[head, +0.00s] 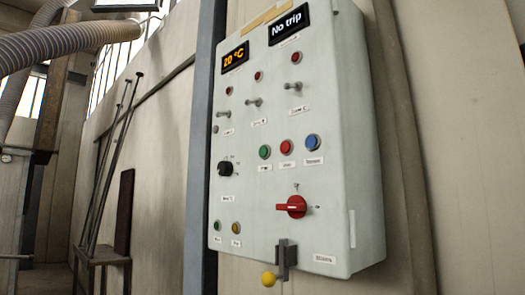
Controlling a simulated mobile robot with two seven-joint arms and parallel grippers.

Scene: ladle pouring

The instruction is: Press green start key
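A pale grey control panel (345,130) is on the wall right of centre, seen at an angle. A green round button (264,152) is in its middle row, left of a red button (286,147) and a blue button (312,142). The small label under the green button is too blurred to read. A second, smaller green round piece (217,226) is at the lower left, beside an orange one (235,228). Neither of my grippers is in view, and nothing covers the buttons.
The panel also has toggle switches, a black knob (225,169), a red rotary switch (291,207) and a yellow ball-ended lever (268,279) sticking out below. Displays read "20 °C" (234,59) and "No trip" (287,23). A ribbed hose (70,38) hangs at upper left.

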